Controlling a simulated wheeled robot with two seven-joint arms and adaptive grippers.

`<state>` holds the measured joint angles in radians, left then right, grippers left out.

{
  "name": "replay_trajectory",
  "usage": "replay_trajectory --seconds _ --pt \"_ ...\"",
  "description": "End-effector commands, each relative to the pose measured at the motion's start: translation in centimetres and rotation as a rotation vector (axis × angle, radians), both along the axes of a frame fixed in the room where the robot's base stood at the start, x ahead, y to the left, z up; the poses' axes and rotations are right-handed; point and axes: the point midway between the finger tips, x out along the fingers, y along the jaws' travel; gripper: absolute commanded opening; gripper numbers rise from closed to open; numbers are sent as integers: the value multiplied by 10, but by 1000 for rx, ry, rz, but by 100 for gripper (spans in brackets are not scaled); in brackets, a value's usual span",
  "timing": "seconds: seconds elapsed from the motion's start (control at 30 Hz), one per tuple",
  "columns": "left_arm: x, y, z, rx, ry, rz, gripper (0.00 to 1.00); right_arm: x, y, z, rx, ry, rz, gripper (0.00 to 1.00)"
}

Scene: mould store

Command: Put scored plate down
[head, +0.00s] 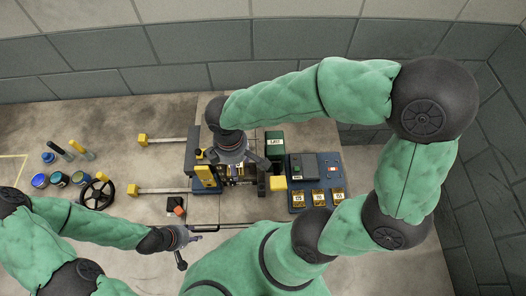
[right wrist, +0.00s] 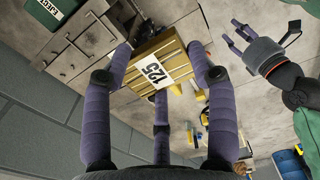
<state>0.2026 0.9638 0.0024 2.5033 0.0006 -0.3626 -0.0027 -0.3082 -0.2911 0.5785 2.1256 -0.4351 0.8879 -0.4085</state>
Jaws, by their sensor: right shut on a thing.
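In the head view the right gripper (head: 235,162) is over the bench, and the plate is mostly hidden by the wrist and fingers. My left gripper (head: 187,242) is at the lower left of the bench, its fingers apart and empty. It also shows in the right wrist view (right wrist: 242,38).
A blue tray (head: 298,208) with several labelled brass blocks lies right of the right gripper. A dark green box (head: 275,142) stands behind it. Yellow-ended rails (head: 165,140) reach left. A black handwheel (head: 98,194) and several cans (head: 58,179) are at left. Walls close off the back and right.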

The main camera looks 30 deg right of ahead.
Motion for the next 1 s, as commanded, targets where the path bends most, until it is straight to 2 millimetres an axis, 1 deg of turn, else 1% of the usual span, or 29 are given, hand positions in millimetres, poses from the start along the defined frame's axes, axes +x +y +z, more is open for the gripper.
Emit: replay_trajectory --seconds 0.17,0.27,0.37,0.47,0.67,0.87,1.0 --pt "0 0 0 0 0 0 40 -1 1 1 1 -2 -2 3" --pt "0 0 -3 0 0 0 40 0 -6 -5 1 -2 -3 3" --pt "0 0 -8 0 0 0 40 1 -20 -17 1 0 -6 3" --pt "0 0 -15 0 0 0 40 2 -40 -34 1 2 -9 3" --pt "0 0 -28 0 0 0 40 -3 -85 -68 1 2 -10 3" --pt "0 0 -41 0 0 0 40 -16 -127 -99 0 2 -10 3" --pt "0 0 -49 0 0 0 40 -29 -154 -120 -1 3 -10 3"
